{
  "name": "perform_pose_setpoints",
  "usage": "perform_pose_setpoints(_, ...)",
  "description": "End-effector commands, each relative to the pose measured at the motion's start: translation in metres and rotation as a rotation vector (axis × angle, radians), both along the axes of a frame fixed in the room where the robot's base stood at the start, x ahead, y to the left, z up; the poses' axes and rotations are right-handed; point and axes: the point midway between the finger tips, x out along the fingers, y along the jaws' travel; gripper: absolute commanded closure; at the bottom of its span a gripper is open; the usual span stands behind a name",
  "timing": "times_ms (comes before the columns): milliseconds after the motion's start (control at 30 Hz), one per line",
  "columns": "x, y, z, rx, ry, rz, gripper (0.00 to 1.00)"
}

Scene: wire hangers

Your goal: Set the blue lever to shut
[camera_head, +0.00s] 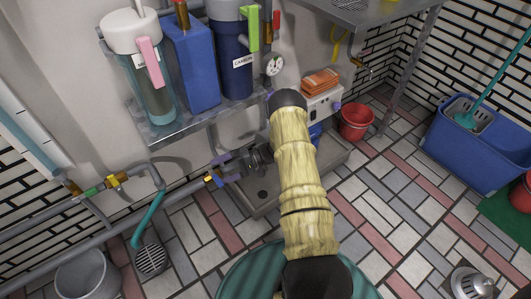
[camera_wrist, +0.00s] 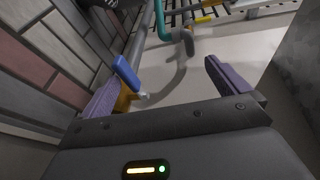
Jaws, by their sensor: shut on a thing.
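The blue lever (camera_wrist: 126,73) sits on a brass valve (camera_wrist: 124,98) in the wrist view, at the inner side of my left purple finger. The valve with its blue lever (camera_head: 213,180) shows small on the wall pipe in the head view. The exact contact is hard to see.
Above is a metal shelf (camera_head: 185,128) with filter canisters. A yellow-handled valve (camera_head: 113,181) and a teal hose (camera_head: 148,220) lie left along the pipes. A shallow grey tray (camera_head: 338,165) is on the floor below. A red bucket (camera_head: 355,123) stands right of my arm.

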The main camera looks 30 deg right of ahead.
Motion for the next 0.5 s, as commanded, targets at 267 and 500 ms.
perform_pose_setpoints(267,0.003,-0.018,0.006,0.01,-0.009,-0.004,0.8)
perform_pose_setpoints(500,0.002,-0.031,0.004,0.007,-0.007,-0.001,0.8)
